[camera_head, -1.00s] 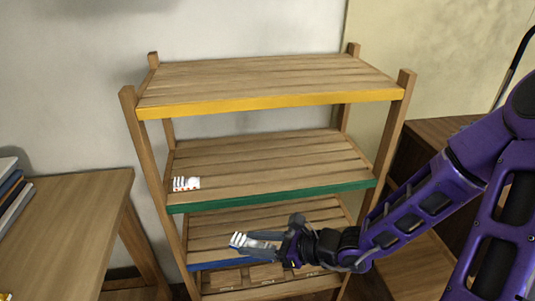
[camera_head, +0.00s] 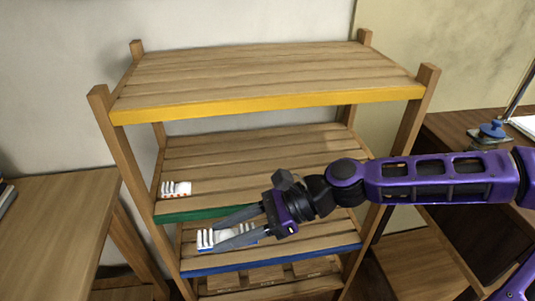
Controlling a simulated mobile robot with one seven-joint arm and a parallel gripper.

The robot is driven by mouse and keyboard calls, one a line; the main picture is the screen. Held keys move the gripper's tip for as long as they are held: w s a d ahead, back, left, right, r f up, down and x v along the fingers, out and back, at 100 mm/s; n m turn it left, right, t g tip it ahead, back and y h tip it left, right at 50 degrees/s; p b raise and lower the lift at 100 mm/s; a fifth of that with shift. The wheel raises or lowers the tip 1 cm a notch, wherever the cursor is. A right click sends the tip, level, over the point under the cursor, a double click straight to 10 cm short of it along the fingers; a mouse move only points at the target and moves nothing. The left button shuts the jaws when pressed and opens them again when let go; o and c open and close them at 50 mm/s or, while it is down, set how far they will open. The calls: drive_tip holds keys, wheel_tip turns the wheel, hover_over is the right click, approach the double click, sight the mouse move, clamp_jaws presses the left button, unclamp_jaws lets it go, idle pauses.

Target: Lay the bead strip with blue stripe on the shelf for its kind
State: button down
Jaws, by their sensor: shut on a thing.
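My gripper (camera_head: 222,231) is shut on a white bead strip with a blue stripe (camera_head: 206,239). It holds the strip at the blue-edged shelf (camera_head: 290,259), near its left part; I cannot tell whether the strip touches the boards. The fingers hide part of the strip. Above is the green-edged shelf (camera_head: 240,157), with a white bead strip with red marks (camera_head: 176,189) at its left end. The yellow-edged top shelf (camera_head: 260,80) is empty.
The wooden rack posts (camera_head: 128,170) stand close to the left of the held strip. The green-edged shelf lies just above my gripper. A wooden table (camera_head: 55,215) stands at the left, and a brown cabinet (camera_head: 460,130) at the right. The blue-edged shelf has free room to the right.

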drive_tip(key=shift+w+r, duration=0.25)
drive_tip(key=shift+w, duration=0.2)
drive_tip(key=b, duration=0.2)
hover_over(227, 186)
drive_tip(key=shift+s+r, duration=0.1)
drive_tip(key=shift+s, duration=0.05)
drive_tip(key=shift+w+f, duration=0.25)
drive_tip(key=shift+f, duration=1.5)
drive_tip(key=shift+f, duration=0.6)
drive_tip(key=shift+c, duration=2.2)
unclamp_jaws()
